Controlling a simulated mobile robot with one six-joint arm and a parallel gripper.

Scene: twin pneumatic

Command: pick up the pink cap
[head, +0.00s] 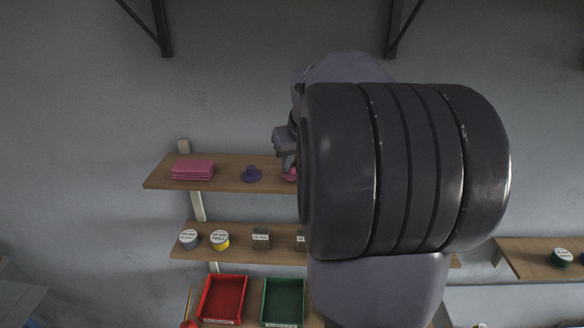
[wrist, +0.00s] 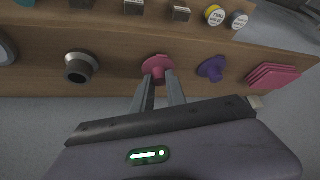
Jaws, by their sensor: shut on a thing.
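The pink cap (wrist: 158,66) stands on the wooden shelf in the wrist view, a round flange with a narrower stem. My gripper (wrist: 160,80) has both fingers at the cap's stem and is shut on it. In the head view the pink cap (head: 289,174) shows only in part at the upper shelf, beside my gripper (head: 287,160). My own arm covers the rest of it there.
On the upper shelf (head: 222,181), a purple cap (head: 251,174) and a stack of pink cloths (head: 193,169) stand to one side. The lower shelf holds tins and small boxes. Red (head: 222,299) and green bins (head: 283,301) sit below.

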